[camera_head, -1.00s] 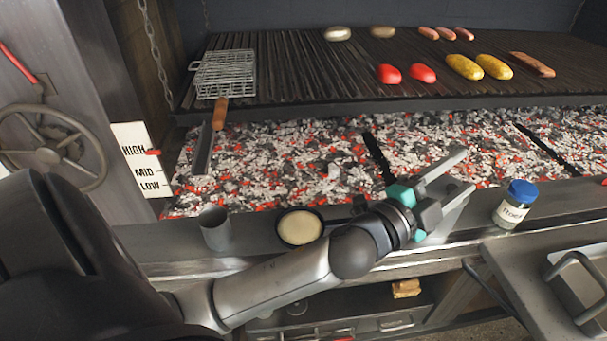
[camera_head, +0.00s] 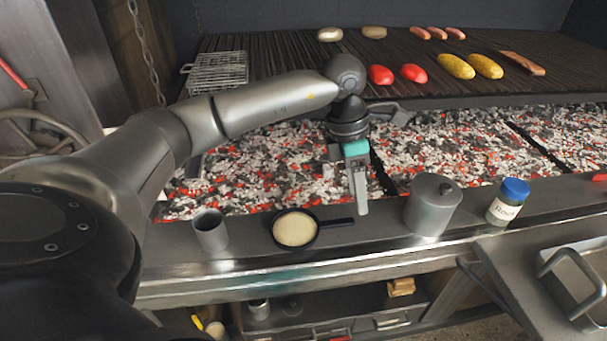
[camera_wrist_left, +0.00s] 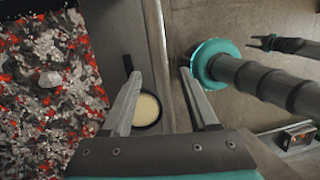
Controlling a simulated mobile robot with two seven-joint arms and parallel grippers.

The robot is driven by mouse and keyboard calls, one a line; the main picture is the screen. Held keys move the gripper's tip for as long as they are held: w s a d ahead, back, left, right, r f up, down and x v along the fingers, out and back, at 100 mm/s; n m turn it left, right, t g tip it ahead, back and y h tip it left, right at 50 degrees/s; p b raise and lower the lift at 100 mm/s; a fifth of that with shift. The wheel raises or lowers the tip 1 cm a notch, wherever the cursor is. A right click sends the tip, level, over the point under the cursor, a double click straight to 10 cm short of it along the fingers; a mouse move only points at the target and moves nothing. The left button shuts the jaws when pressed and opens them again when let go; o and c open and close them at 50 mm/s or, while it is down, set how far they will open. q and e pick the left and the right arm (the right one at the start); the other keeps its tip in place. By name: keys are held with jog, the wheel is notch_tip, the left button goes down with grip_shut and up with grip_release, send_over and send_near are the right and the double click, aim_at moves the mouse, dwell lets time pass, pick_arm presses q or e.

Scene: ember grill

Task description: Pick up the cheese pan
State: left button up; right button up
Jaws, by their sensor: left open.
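The cheese pan (camera_head: 295,229) is a small black pan with pale yellow contents on the metal ledge in front of the coals. Its handle (camera_head: 338,224) points right in the head view. My left gripper (camera_head: 361,207) points down just right of the handle's end, open and empty. In the left wrist view the pan (camera_wrist_left: 147,110) shows between the open fingers (camera_wrist_left: 158,88), nearer the left one, with its handle (camera_wrist_left: 128,66) pointing up. I cannot tell how high the fingers are above the ledge. What seems my right gripper (camera_wrist_left: 260,42) shows small in the left wrist view.
A metal cup (camera_head: 210,232) stands left of the pan. A lidded metal pot (camera_head: 433,206) and a blue-capped jar (camera_head: 507,203) stand to the right. Glowing coals (camera_head: 260,170) lie behind the ledge, below the grill grate (camera_head: 290,60) with food.

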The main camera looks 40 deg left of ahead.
pick_arm(q)
jog(key=a+r+y, duration=0.1)
jog(key=a+y, duration=0.2)
jog(key=a, duration=0.4)
jog(key=b, duration=0.1)
send_over(324, 224)
jog(key=shift+n+g, duration=0.3)
jog(key=f, duration=0.9)
jog(key=shift+s, duration=0.25)
jog(key=shift+w+f+b, duration=0.2)
jog(key=shift+f+b, duration=0.2)
jog(key=shift+f, duration=2.5)
grip_shut()
jog(key=shift+r, duration=0.1)
